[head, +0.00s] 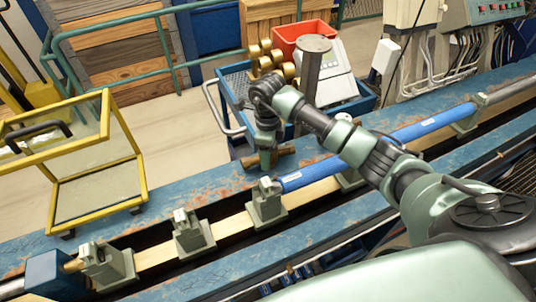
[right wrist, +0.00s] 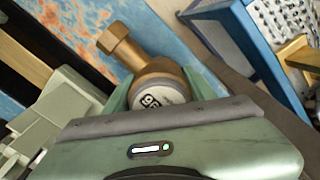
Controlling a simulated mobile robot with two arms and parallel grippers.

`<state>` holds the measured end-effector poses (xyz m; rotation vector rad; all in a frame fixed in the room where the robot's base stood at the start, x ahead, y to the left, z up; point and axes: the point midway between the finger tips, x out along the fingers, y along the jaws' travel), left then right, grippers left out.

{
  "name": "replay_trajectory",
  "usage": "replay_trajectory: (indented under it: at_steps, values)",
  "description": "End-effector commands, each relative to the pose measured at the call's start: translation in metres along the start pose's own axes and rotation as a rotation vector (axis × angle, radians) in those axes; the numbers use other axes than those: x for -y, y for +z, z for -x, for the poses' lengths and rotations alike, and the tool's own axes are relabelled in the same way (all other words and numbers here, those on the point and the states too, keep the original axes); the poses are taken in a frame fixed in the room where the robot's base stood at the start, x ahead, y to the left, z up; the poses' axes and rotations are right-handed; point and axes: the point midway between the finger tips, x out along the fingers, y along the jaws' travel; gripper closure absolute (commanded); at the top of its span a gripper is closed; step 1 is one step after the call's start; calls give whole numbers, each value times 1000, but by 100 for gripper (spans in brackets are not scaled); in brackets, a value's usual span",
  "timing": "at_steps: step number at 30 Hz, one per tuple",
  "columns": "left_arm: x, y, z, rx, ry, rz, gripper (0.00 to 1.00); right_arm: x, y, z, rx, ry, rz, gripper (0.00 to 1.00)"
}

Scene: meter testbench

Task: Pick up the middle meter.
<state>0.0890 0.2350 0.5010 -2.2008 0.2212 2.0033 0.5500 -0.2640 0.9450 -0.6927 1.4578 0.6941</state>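In the right wrist view the meter (right wrist: 150,70) shows a white round face with black marking and a threaded brass end pointing up-left. My right gripper's two green fingers (right wrist: 158,80) stand on either side of the meter's body, close to it; whether they press on it I cannot tell. My left gripper is not in view. Several other brass meter-like pieces (head: 267,57) are at the cart's left side.
The blue cart (head: 231,105) holds a red bin (head: 303,35) and stands behind the bench. A grey post (head: 313,65) rises near my right arm. Grey-green clamps (head: 194,236) and a blue pipe (head: 312,173) line the bench. A yellow-framed trolley (head: 99,188) stands at left.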

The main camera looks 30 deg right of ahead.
Motion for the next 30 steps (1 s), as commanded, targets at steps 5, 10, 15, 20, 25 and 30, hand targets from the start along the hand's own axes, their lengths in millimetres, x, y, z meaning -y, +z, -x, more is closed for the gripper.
replay_trajectory:
  at_steps: [5, 10, 15, 20, 25, 30]
  values:
    - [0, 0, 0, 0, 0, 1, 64, 1, 1, 2, 3, -3, -1, 100]
    - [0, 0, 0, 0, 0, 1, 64, 1, 1, 2, 3, -3, -1, 100]
    - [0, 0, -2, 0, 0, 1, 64, 2, 1, 6, 3, -4, -1, 100]
    - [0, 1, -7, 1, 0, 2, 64, 2, 1, 22, 5, -7, 0, 100]
    - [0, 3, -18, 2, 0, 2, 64, 3, 1, 55, 8, -10, 0, 100]
    - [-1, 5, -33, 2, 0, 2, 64, 3, 1, 104, 7, -11, 1, 100]
